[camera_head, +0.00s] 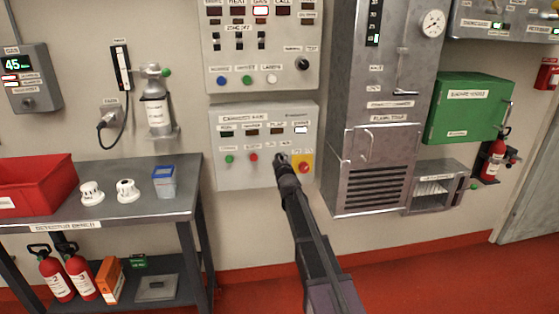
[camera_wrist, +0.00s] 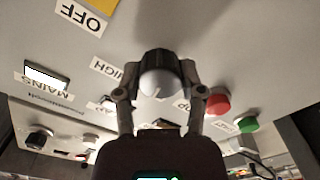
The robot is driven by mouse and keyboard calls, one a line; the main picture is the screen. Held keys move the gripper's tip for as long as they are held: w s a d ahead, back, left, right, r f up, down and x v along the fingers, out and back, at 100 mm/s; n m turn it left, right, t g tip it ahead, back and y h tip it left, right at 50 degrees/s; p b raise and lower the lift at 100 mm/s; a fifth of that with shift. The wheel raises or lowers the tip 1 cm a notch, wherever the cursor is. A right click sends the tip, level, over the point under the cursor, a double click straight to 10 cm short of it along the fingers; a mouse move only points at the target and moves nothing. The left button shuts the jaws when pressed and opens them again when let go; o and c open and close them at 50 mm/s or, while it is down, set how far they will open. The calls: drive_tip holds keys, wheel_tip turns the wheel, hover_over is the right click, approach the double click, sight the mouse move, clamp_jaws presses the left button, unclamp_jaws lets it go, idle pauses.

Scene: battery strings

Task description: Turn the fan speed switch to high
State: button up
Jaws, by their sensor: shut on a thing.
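The fan speed switch (camera_wrist: 162,64) is a dark round knob with a pale grey front, on a light grey wall panel (camera_head: 230,178). My gripper (camera_wrist: 159,92) is shut on it, with one finger at each side. Upside-down labels in the wrist view include a HIGH label (camera_wrist: 115,72) just left of the knob and another, partly hidden, below it. I cannot tell which setting the knob points to. In the head view my gripper (camera_head: 281,161) reaches the panel's lower middle and hides most of the knob.
A green button (camera_head: 229,159) and a red button (camera_head: 253,157) sit left of my gripper. A red knob on a yellow plate (camera_head: 303,166) is close on its right. A metal cabinet (camera_head: 345,190) stands further right, and a workbench (camera_head: 130,205) is at left.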

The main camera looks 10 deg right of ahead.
drive_tip(key=m, duration=0.4)
drive_tip(key=shift+w+m, duration=0.1)
drive_tip(key=shift+m, duration=0.2)
drive_tip(key=shift+d+m, duration=0.1)
drive_tip(key=shift+m, duration=2.2)
drive_tip(key=shift+r, duration=0.1)
drive_tip(key=o, duration=1.1)
drive_tip(key=shift+o, duration=0.2)
drive_tip(key=s, duration=1.2)
